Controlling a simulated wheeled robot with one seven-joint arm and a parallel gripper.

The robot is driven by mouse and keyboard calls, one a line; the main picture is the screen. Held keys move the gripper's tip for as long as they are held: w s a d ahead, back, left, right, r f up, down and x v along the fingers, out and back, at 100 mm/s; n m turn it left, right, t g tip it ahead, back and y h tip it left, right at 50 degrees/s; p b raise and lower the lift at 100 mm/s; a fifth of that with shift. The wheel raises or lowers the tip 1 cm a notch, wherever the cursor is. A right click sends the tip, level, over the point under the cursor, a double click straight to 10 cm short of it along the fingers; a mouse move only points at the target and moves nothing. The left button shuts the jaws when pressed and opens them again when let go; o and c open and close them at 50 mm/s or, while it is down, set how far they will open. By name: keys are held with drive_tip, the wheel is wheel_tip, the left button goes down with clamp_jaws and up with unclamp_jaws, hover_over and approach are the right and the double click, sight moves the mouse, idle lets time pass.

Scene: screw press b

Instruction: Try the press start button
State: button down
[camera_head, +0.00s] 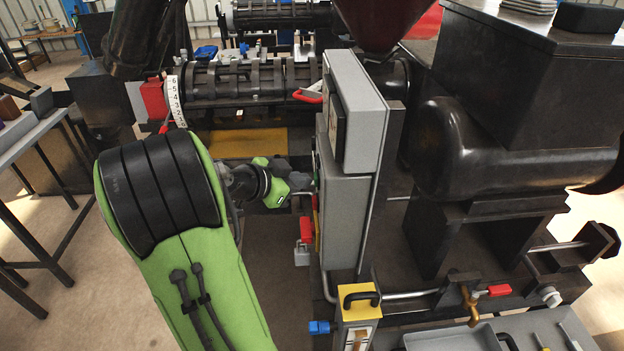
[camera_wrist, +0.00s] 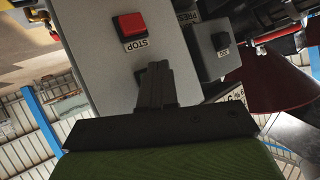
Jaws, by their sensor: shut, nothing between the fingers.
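The grey control box (camera_head: 345,200) stands upright in the middle of the head view, its button face turned left and seen almost edge-on. In the wrist view the box face (camera_wrist: 95,50) carries a red square button (camera_wrist: 129,24) labelled STOP. My gripper (camera_wrist: 157,68) is shut and empty, its fingers pointing at this face just below the STOP label. Whether the fingertips touch it I cannot tell. In the head view my gripper (camera_head: 306,182) is close to the box's left side.
A smaller grey box with a black button (camera_wrist: 220,41) sits to the right in the wrist view. A red padlock-like piece (camera_head: 306,229) hangs below my gripper. The slotted press barrel (camera_head: 245,82) lies behind. A yellow-topped box with a black handle (camera_head: 358,298) stands in front.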

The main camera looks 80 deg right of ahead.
drive_tip(key=shift+w+a, duration=0.2)
drive_tip(key=shift+w, duration=0.55)
drive_tip(key=shift+w+a, duration=0.2)
drive_tip(key=shift+w, duration=0.6)
drive_tip(key=shift+w+a, duration=0.15)
drive_tip(key=shift+w, duration=0.7)
drive_tip(key=shift+w+a, duration=0.2)
drive_tip(key=shift+w, duration=0.6)
drive_tip(key=shift+w, duration=0.1)
drive_tip(key=w+a+n+t+y, duration=0.1)
drive_tip(key=w+a+n+t, duration=0.45)
drive_tip(key=a, duration=0.25)
drive_tip(key=w+a+n+t+y, duration=0.2)
drive_tip(key=w+a+n+t, duration=0.2)
drive_tip(key=w+a+n, duration=0.4)
drive_tip(key=s+a+n+t+y, duration=0.2)
drive_tip(key=a+n, duration=0.5)
drive_tip(key=a, duration=0.4)
drive_tip(key=s+a+n+t+y, duration=0.2)
drive_tip(key=s+a+n+y, duration=0.2)
drive_tip(key=a+n, duration=0.4)
drive_tip(key=a, duration=0.3)
drive_tip(key=shift+s+a+r, duration=0.2)
drive_tip(key=shift+a, duration=0.15)
